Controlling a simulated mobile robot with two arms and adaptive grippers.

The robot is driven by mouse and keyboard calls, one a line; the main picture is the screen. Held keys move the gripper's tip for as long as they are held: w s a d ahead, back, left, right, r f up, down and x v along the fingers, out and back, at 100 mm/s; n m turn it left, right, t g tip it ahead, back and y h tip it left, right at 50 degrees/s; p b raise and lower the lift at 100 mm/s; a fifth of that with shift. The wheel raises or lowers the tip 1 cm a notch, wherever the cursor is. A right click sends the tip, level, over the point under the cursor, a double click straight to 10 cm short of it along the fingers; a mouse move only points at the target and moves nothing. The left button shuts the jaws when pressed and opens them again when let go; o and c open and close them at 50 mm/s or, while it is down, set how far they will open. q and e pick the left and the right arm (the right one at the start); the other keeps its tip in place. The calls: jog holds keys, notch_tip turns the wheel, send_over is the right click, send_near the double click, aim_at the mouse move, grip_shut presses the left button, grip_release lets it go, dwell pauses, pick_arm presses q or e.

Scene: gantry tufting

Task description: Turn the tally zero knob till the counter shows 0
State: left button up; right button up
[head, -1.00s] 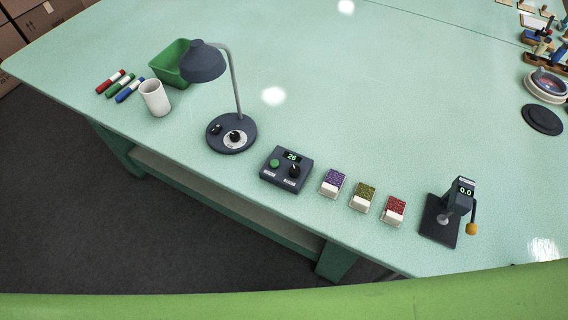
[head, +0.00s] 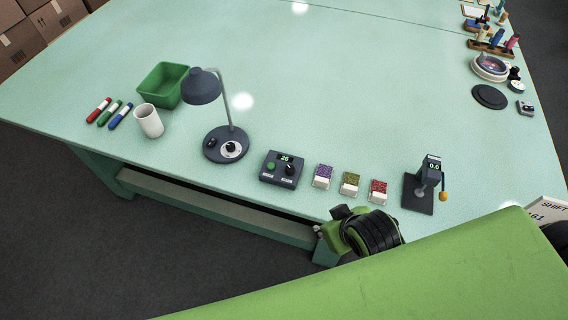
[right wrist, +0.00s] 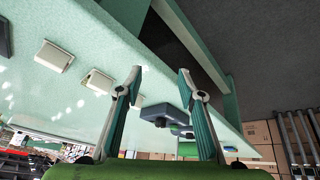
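The tally counter (head: 282,168) is a dark grey box near the front edge of the table, with a lit display reading 26 (head: 285,158). A green button (head: 271,166) sits on its left and a black knob (head: 289,170) on its right. My right arm shows in the head view at the front edge, below the coloured blocks. In the right wrist view my right gripper (right wrist: 158,76) is open and empty, its two fingers apart. A dark box that looks like the counter (right wrist: 158,115) appears beyond and between the fingers, not touched. My left gripper is not in view.
A desk lamp (head: 225,146) stands left of the counter. Purple, olive and red topped blocks (head: 350,184) stand to its right, then a gauge on a dark stand (head: 419,194) showing 0.0. A white cup (head: 149,121), markers and a green bin (head: 163,84) are further left.

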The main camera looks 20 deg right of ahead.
jog(key=w+a+r+n+t, duration=0.2)
jog(key=w+r+t, duration=0.2)
jog(key=w+r, duration=0.4)
jog(key=w+a+r+n+t, duration=0.1)
jog(key=w+a+r+t, duration=0.4)
jog(key=w, duration=0.6)
jog(key=w+a+r+n+t+y, duration=0.2)
jog(key=r, duration=0.5)
jog(key=w+a+r+n+t+y, duration=0.2)
jog(key=w+a+r+n, duration=0.1)
jog(key=r, duration=0.4)
jog(key=s+a+r+n+y, duration=0.2)
jog(key=a+r+n+y, duration=0.6)
jog(key=r, duration=0.1)
jog(key=s+a+r+n+g+y, duration=0.1)
jog(key=s+a+n+g+y, duration=0.75)
jog(key=a+n+g, duration=0.55)
jog(key=n+g+h, duration=0.4)
jog(key=n+h, duration=0.8)
jog(key=h, duration=0.9)
send_over(290, 168)
notch_tip(290, 168, down, 22)
jog(key=shift+y, duration=0.25)
notch_tip(290, 168, down, 12)
jog(key=p, duration=0.4)
jog(key=shift+f, duration=0.8)
